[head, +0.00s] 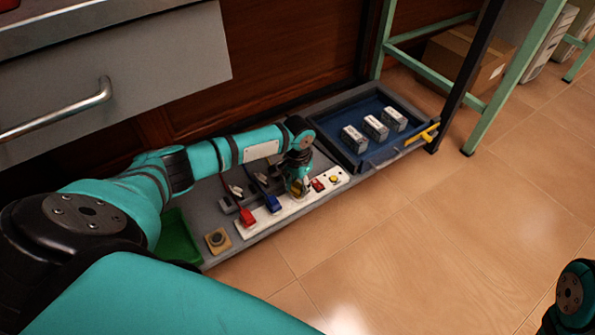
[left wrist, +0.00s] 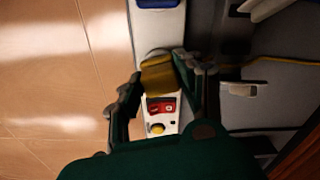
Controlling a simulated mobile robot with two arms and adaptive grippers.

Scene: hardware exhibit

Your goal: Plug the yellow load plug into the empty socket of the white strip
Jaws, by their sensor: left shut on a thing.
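My left gripper (head: 299,188) is over the white strip (head: 285,212) and is shut on the yellow load plug. In the left wrist view the yellow load plug (left wrist: 158,76) sits between the fingers of the gripper (left wrist: 166,82), over the strip (left wrist: 170,38). The fingers and plug hide the strip's surface below, so I cannot tell whether the plug touches it or is in the socket. A red plug (head: 247,216) and a blue plug (head: 272,203) sit on the strip left of the gripper. My right gripper is out of view.
A red switch (head: 318,184) and a yellow button (head: 335,180) are on the strip right of the gripper. A blue tray (head: 345,152) with grey-white blocks (head: 376,127) lies further right. A green bin (head: 178,240) and a small tan block (head: 218,240) lie left.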

